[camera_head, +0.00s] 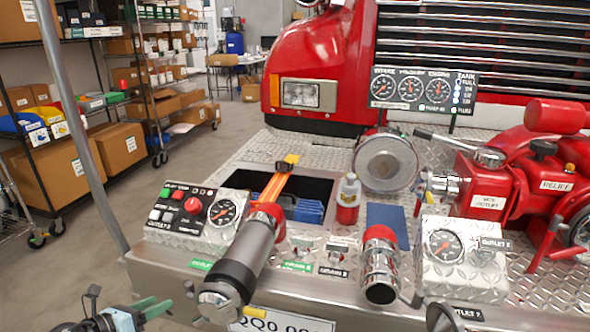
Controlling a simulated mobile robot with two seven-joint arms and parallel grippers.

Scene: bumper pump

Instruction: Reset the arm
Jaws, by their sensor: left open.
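My left gripper (158,306) is at the bottom left corner, in front of the bumper. Its two green fingers point right and are apart, with nothing seen between them. The rest of that arm is mostly cut off by the frame edge. No right gripper can be made out. The diamond-plate bumper deck (240,160) of the red truck fills the middle. The left control box (190,215) with buttons and a gauge is closest to my left gripper, behind it and apart.
A grey and black cylinder with a red collar (250,250) leans over the bumper edge. A red-and-chrome outlet (380,265), a gauge box (462,260) and red pump (490,190) stand to the right. A grey pole (80,130) rises at left, before shelves (60,165).

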